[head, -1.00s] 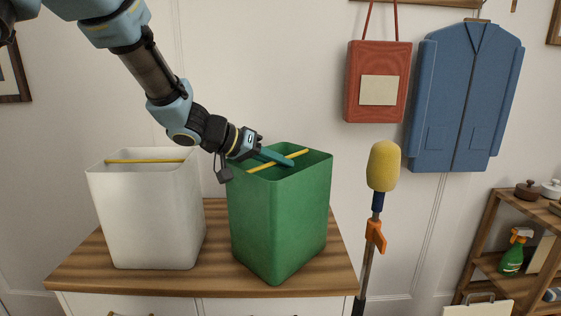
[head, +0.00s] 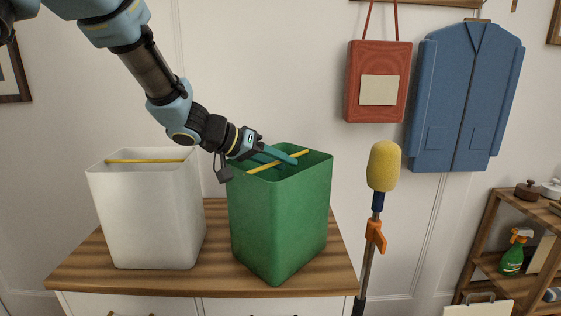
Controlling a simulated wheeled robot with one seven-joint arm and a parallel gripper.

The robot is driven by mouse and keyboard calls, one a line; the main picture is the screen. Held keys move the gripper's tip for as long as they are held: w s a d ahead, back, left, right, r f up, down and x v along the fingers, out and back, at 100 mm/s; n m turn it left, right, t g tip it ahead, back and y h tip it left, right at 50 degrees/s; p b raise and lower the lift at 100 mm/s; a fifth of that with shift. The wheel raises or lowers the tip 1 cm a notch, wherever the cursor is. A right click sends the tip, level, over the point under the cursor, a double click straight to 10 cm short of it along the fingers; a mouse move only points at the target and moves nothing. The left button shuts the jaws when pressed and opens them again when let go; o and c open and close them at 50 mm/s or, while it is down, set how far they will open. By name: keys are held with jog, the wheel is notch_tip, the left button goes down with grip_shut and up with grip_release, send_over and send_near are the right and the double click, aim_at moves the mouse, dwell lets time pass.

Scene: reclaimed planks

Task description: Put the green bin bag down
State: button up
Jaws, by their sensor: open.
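The green bin bag (head: 280,220) is an open-topped, box-shaped green bag with a yellow strip (head: 298,156) across its mouth. It stands upright on the wooden top of a cabinet (head: 217,240), turned at an angle. My gripper (head: 279,156) is at the mouth of the green bag, beside the yellow strip. Its teal fingers are spread apart and open. I cannot tell whether a finger still touches the strip. The bag's inside is mostly hidden.
A white bin bag (head: 147,215) with a yellow strip stands to the left on the same top. A yellow-headed pole (head: 383,167) with an orange clip stands close to the right. A red bag (head: 378,82) and blue jacket (head: 465,97) hang on the wall.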

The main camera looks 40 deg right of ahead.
jog(key=b+v, duration=0.2)
jog(key=v, duration=1)
jog(key=shift+b, duration=0.3)
